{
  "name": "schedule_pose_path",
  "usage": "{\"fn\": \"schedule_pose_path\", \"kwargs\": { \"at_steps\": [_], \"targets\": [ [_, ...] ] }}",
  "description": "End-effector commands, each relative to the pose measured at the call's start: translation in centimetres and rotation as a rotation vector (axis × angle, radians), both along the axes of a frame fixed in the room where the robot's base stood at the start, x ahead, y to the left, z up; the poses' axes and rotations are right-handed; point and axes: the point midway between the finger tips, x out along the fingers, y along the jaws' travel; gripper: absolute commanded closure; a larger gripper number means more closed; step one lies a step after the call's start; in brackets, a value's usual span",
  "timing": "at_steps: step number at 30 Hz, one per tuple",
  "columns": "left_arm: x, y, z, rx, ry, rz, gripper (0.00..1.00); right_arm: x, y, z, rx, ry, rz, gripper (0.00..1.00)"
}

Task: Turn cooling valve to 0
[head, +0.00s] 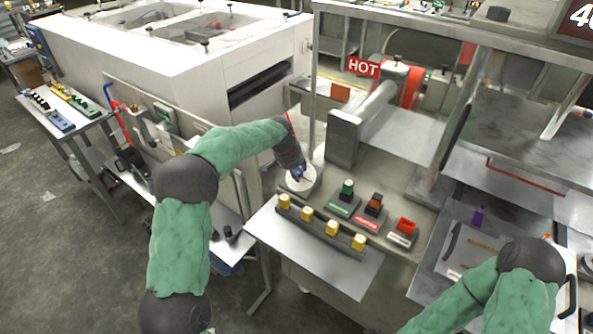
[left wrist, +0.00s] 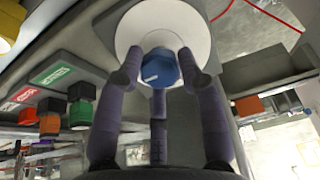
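The cooling valve is a blue knob (left wrist: 158,69) with a short white pointer mark, on a round white dial plate (left wrist: 190,22). In the left wrist view the mark points to the left and slightly down. No numbers are readable on the dial. My left gripper (left wrist: 160,72) has its dark purple fingers closed around the knob, one on each side and a third below. In the head view the left gripper (head: 299,172) reaches down onto the white dial (head: 305,184), mostly covering the knob. My right gripper is out of view.
Beside the dial are green (head: 346,189), red-orange (head: 374,204) and orange (head: 405,227) controls. A row of yellow buttons (head: 333,227) runs in front. A metal post (head: 315,80) rises behind, near a HOT sign (head: 363,67). A purple object (head: 478,216) stands at right.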

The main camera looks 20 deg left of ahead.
Motion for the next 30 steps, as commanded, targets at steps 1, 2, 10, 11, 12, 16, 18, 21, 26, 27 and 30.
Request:
{"fn": "schedule_pose_path", "kwargs": {
  "at_steps": [1,2,10,11,12,16,18,21,26,27,30],
  "targets": [
    [0.1,0.0,0.0,0.001,-0.002,-0.001,0.88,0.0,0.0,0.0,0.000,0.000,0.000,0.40],
    [0.1,0.0,0.0,0.000,-0.002,0.000,0.95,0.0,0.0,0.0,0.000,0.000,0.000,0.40],
    [0.1,0.1,0.1,-0.005,-0.001,0.010,0.95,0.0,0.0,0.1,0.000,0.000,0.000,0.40],
    [0.1,0.1,0.1,-0.007,-0.002,0.016,0.95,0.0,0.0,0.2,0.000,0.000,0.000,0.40],
    [0.1,0.1,0.1,-0.012,0.000,0.023,0.95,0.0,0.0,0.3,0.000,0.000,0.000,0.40],
    [0.1,0.1,0.2,-0.037,0.009,0.068,0.95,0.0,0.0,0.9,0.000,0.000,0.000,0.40],
    [0.1,0.1,0.3,-0.056,0.016,0.104,0.95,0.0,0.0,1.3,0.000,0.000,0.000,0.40],
    [0.1,0.1,0.3,-0.091,0.029,0.167,0.95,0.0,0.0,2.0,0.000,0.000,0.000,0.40],
    [0.1,0.2,0.4,-0.157,0.053,0.293,0.95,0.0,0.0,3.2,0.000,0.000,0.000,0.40],
    [0.2,0.2,0.4,-0.176,0.059,0.326,0.95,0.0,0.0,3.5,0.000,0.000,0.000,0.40],
    [0.1,0.3,0.3,-0.220,0.076,0.408,0.95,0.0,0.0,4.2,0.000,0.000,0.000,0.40]
  ]
}}
